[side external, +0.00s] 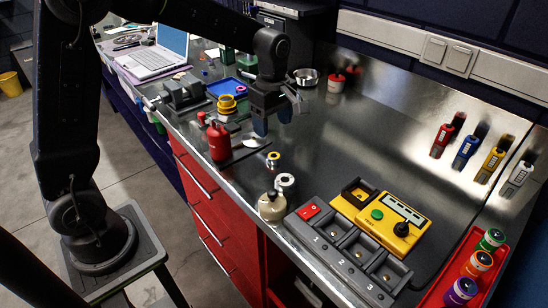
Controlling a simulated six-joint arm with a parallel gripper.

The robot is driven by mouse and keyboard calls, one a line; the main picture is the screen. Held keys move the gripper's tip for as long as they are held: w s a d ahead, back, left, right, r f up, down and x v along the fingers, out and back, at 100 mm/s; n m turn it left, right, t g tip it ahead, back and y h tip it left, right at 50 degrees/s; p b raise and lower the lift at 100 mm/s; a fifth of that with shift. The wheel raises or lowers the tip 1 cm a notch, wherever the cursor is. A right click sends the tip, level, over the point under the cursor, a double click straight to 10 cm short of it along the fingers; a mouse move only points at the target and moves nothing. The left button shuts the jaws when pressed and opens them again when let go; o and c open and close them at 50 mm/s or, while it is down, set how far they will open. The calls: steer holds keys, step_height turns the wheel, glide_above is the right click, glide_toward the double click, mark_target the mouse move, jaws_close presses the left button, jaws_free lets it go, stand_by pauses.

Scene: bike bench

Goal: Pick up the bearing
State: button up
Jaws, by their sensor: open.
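My gripper (273,117) is open over the steel bench, fingers pointing down, with nothing seen between them. I cannot tell for sure which thing is the bearing. A small ring-shaped piece with a yellow rim (273,158) sits on the bench, in front of and below my gripper in the picture. A small pink ring (241,89) is at the blue tray (226,87), to the left of my gripper and apart from it. Yellow stacked rings (227,104) stand near the tray's front edge.
A red bottle (219,141) and a beige bottle (271,205) stand near the front edge, with a white roll (285,181) beside the latter. A vise (184,94), yellow device (385,217) and numbered grey holder (345,249) flank them.

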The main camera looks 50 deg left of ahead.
mark_target(274, 153)
steer(key=f, duration=0.9)
steer(key=shift+w+f, duration=0.2)
steer(key=shift+f, duration=0.15)
steer(key=shift+c, duration=0.5)
steer(key=c, duration=0.9)
